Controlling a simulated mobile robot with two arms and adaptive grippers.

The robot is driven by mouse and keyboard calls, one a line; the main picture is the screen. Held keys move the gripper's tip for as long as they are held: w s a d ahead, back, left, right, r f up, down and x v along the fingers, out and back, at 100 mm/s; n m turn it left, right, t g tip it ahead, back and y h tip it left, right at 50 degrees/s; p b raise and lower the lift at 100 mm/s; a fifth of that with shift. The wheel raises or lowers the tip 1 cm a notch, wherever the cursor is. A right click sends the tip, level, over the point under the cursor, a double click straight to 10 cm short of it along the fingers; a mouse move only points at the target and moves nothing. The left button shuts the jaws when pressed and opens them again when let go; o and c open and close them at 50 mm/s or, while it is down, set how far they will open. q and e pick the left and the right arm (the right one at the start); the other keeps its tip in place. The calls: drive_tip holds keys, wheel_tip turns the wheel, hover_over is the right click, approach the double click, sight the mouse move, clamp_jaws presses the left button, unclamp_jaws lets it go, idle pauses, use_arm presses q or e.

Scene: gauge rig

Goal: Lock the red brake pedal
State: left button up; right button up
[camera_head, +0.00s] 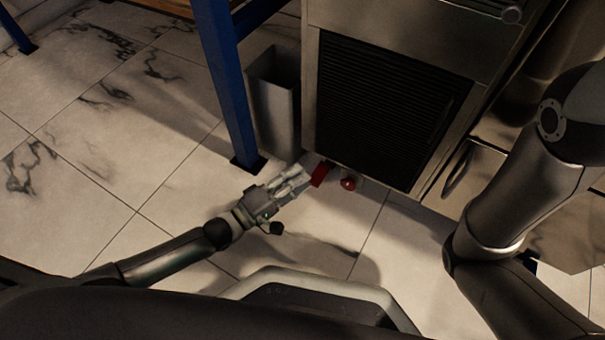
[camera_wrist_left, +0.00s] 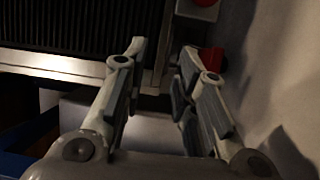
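A flat red pedal (camera_head: 320,173) sits low at the foot of the steel cabinet in the head view. A small round red part (camera_head: 348,184) is just to its right. My left gripper (camera_head: 301,179) is low by the floor, just left of the red pedal. In the left wrist view its two fingers (camera_wrist_left: 163,52) are spread with nothing between them. A red piece (camera_wrist_left: 214,60) shows there behind the right finger, partly hidden; I cannot tell whether they touch. My right gripper is out of view.
The steel cabinet with a black slatted front (camera_head: 385,110) stands above the red parts. A grey bin (camera_head: 274,100) and a blue frame leg (camera_head: 228,90) stand to the left. Marble-tiled floor (camera_head: 90,160) is clear on the left. My right arm fills the right side.

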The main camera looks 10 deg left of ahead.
use_arm(q)
drive_tip(key=p+v, duration=0.2)
drive_tip(key=v, duration=0.6)
drive_tip(key=shift+s, duration=0.2)
idle(0.3)
drive_tip(key=shift+f, duration=0.1)
drive_tip(key=shift+p, duration=0.35)
idle(0.3)
